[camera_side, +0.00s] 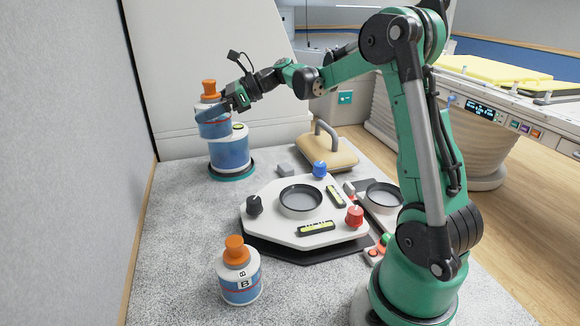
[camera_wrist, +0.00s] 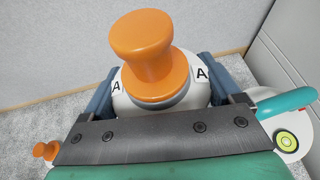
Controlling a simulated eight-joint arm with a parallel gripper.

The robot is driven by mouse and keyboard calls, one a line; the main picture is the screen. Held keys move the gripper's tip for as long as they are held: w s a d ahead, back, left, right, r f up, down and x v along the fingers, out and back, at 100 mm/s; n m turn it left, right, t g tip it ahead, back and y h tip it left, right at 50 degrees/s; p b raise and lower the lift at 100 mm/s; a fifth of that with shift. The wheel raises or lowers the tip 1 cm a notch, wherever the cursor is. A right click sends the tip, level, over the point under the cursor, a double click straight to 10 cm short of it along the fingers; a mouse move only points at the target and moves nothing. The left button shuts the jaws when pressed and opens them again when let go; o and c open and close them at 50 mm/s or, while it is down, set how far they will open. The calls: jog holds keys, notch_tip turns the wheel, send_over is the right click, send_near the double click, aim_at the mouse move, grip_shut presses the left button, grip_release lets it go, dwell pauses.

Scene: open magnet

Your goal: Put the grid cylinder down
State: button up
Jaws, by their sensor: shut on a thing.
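The grid cylinder (camera_side: 215,130), blue and white with an orange knob on top, is held upright at the back left in the side view. In the wrist view its orange knob (camera_wrist: 142,48) and white top with "A" labels fill the middle. My gripper (camera_side: 212,113) is shut on it, with a blue finger on either side of its body in the wrist view (camera_wrist: 160,92). The lower part of the cylinder is hidden in the wrist view. In the side view it overlaps a larger blue-and-white cylinder (camera_side: 231,153); I cannot tell the gap between them.
The larger cylinder stands on a teal base (camera_side: 233,174). A similar cylinder labelled "B" (camera_side: 240,284) stands at the front left. A white octagonal plate (camera_side: 282,222) with knobs holds the middle. A beige block with a handle (camera_side: 327,152) is behind. Speckled tabletop (camera_side: 175,235) at left is clear.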

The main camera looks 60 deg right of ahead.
notch_tip(320, 180, down, 17)
jog(key=shift+r, duration=0.2)
dwell(0.3)
jog(key=o, duration=1.5)
jog(key=shift+f, duration=0.1)
jog(key=shift+v, duration=2.75)
